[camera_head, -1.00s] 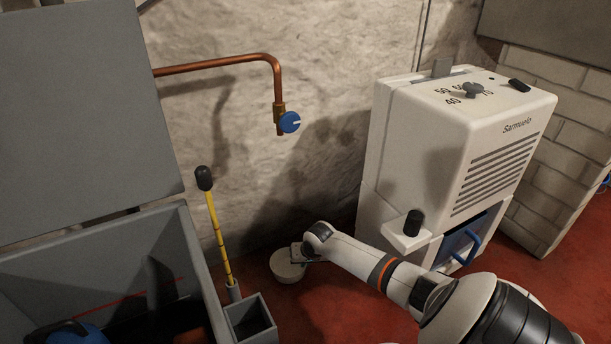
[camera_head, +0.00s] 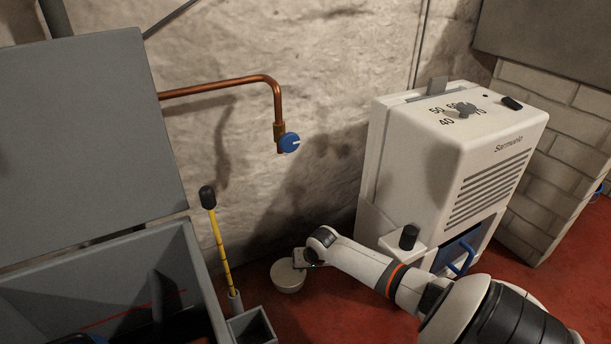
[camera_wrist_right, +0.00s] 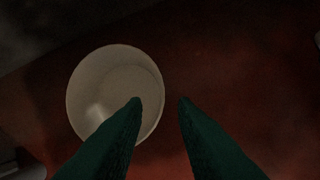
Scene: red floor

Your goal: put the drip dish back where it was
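The drip dish is a small white round bowl (camera_head: 287,281) on the red floor near the wall, below and roughly in line with the copper pipe's blue-handled tap (camera_head: 290,142). My right gripper (camera_head: 306,262) is at the dish's right side, with its fingers small and partly hidden in the head view. In the right wrist view, the dish (camera_wrist_right: 108,85) is upright and looks empty. There my right gripper (camera_wrist_right: 161,100) is open, its two dark green fingers apart. The left finger overlaps the dish and its right rim shows between the fingertips; contact cannot be told. My left gripper is not in view.
A grey open chest (camera_head: 205,275) with a raised lid is at left. A yellow black-topped stick (camera_head: 219,245) and a small grey box (camera_head: 236,325) stand between chest and dish.

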